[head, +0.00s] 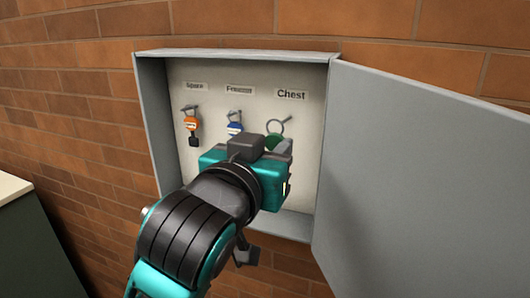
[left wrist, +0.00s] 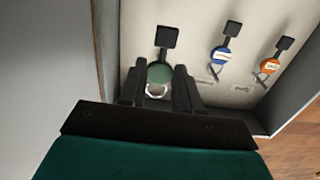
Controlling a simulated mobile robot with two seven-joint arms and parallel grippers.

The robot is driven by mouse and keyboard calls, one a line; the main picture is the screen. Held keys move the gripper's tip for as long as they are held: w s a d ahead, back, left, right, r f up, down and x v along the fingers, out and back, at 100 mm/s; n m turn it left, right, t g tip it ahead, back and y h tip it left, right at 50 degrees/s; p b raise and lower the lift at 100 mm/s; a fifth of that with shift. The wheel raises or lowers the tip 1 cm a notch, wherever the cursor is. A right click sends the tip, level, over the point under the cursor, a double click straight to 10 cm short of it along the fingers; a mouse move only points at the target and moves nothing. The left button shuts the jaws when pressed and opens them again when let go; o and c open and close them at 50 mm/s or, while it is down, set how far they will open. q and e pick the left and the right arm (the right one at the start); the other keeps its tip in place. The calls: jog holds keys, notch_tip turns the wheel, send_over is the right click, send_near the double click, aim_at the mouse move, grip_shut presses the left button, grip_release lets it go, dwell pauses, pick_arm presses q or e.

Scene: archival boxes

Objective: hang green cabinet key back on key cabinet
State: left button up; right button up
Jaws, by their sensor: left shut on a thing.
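The grey key cabinet (head: 147,110) hangs on the wall, its door (head: 420,175) swung open to the right. My left gripper (head: 276,148) reaches inside and is shut on the green key's round tag (head: 272,141), under the "Chest" label (head: 291,95). The key's ring (head: 279,126) shows above the tag, close to the hook there; I cannot tell whether the hook passes through it. In the left wrist view, which is upside down, the green tag (left wrist: 160,72) sits between the fingers (left wrist: 160,84), with its black key (left wrist: 167,37) beyond. My right gripper is not in view.
The open door stands close on the right. A dark green counter with a pale top (head: 12,187) is at the lower left.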

pick_arm(q)
jog(key=shift+x, duration=2.35)
jog(key=shift+w+d+f, duration=0.15)
jog(key=shift+w+f, duration=0.3)
jog(key=shift+w, duration=0.1)
jog(key=o, duration=1)
jog(key=shift+c, duration=0.2)
